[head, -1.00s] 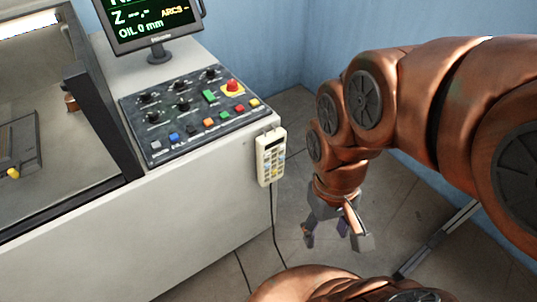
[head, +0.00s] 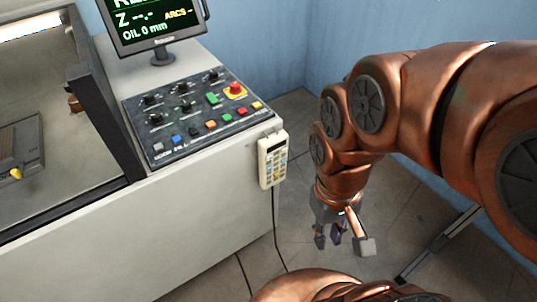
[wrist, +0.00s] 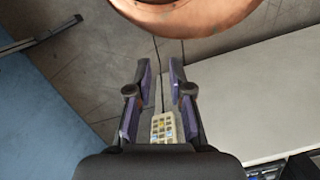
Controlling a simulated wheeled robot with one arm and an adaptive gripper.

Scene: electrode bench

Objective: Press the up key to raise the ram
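A cream hand pendant (head: 272,160) hangs on the right end of the machine's cabinet. It has a dark display and rows of small pale, yellow and blue keys, too small to read, so I cannot tell which is the up key. My gripper (head: 341,242) is to the right of the pendant and lower in the head view, apart from it, pointing down. My gripper (wrist: 160,66) is open, with an empty gap between the fingertips.
A control panel (head: 195,115) with knobs, coloured buttons and a red stop button (head: 235,89) sits on the cabinet (head: 215,215). A monitor (head: 155,22) stands behind it. A cable (head: 275,230) hangs below the pendant.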

